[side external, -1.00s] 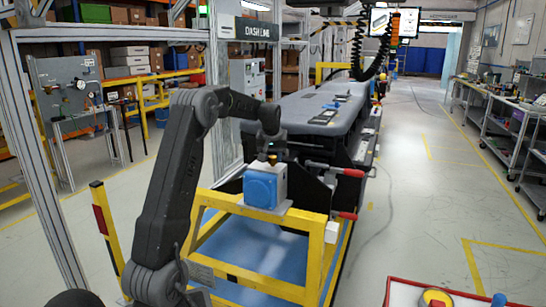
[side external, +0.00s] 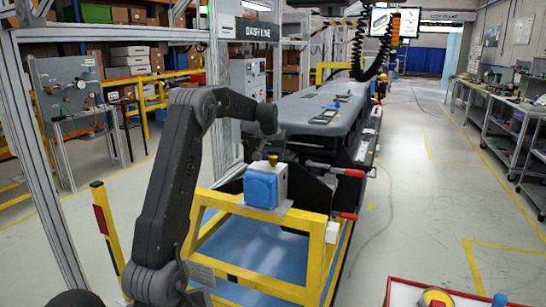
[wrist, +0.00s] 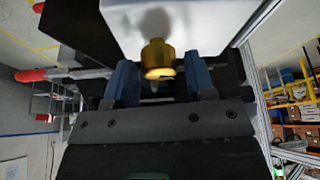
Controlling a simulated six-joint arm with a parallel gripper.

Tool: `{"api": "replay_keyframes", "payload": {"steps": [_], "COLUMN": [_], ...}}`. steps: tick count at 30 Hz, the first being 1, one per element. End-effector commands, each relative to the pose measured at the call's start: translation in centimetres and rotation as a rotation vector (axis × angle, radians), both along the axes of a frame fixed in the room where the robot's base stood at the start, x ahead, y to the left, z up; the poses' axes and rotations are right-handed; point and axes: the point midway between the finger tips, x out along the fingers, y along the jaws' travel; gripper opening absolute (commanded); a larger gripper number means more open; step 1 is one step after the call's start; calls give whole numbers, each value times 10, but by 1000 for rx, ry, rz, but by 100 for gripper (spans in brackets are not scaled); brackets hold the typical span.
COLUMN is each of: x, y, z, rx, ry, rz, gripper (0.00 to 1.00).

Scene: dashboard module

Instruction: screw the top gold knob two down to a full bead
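The gold knob (side external: 272,160) stands on top of a white module with a blue face (side external: 261,187), mounted on the yellow frame. My gripper (side external: 273,143) is above the knob in the side view, with its fingers hard to make out there. In the wrist view my gripper (wrist: 160,62) has its two blue fingers spread wide. The gold knob (wrist: 158,58) shows between them with clear space on both sides, and neither finger touches it. The white module top (wrist: 195,22) lies beyond the knob. How far the knob is screwed down, and any bead, cannot be told.
Red-handled toggle clamps (side external: 335,170) stand right of the module. The yellow frame (side external: 318,240) carries it, and a long grey dashboard (side external: 310,110) lies behind. A red-edged tray (side external: 420,292) with a yellow and red button is at the bottom right.

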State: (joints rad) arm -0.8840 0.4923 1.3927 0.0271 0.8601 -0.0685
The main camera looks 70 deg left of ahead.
Motion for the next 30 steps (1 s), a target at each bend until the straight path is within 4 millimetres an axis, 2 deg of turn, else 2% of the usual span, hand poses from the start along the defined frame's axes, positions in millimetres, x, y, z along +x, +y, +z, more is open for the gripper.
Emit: {"api": "replay_keyframes", "payload": {"steps": [1, 3, 10, 14, 17, 24, 30], "x": [0, 0, 0, -2, -5, -17, -26], "y": [0, 0, -1, -3, -7, -24, -36], "z": [-1, -1, -1, 7, 21, 71, 105], "rx": [-2, -2, -3, -1, 0, 2, 0], "ry": [1, 1, 2, 1, 0, -1, 0], "rz": [0, 0, 0, -1, -1, -1, -1], "gripper": [55, 61, 61, 61, 61, 61, 61]}}
